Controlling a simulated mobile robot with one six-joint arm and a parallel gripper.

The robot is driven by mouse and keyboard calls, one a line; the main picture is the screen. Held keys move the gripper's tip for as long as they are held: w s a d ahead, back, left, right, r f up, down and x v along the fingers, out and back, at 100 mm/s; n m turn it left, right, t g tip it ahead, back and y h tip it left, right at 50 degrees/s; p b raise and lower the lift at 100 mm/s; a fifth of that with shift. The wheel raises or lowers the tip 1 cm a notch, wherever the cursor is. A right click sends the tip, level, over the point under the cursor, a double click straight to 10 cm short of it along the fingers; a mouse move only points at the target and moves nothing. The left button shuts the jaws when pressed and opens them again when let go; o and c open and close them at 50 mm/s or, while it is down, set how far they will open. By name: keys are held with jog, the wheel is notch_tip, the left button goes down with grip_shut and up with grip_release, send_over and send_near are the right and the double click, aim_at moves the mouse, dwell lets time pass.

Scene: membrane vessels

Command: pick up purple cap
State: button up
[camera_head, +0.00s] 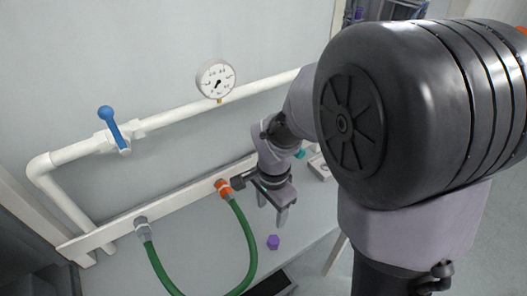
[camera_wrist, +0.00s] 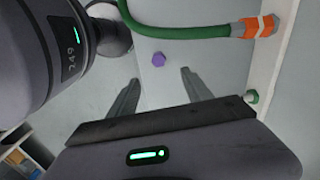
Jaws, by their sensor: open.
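The purple cap (camera_head: 273,242) is a small hexagonal piece lying on the light grey bench top. It also shows in the wrist view (camera_wrist: 158,59), beyond the fingertips and roughly midway between their lines. My gripper (camera_head: 272,213) is above the bench, up and slightly left of the cap in the head view. In the wrist view my gripper (camera_wrist: 160,75) has its two fingers apart with nothing between them. The cap is clear of both fingers.
A green hose (camera_head: 252,250) loops beside the cap, ending at an orange fitting (camera_head: 223,188) on the wall rail. A white pipe carries a blue-handled valve (camera_head: 114,130) and a gauge (camera_head: 215,79). A dark-edged opening or tray (camera_head: 272,285) lies in front of the cap.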

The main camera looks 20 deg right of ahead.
jog(key=b, duration=0.5)
send_near(274, 240)
jog(key=f, duration=0.3)
jog(key=a+f, duration=0.1)
jog(key=f, duration=0.1)
jog(key=shift+w+f, duration=0.1)
jog(key=shift+f, duration=0.2)
jog(key=f, duration=0.2)
jog(key=d+f+b, duration=0.1)
jog(key=f, duration=0.2)
grip_shut()
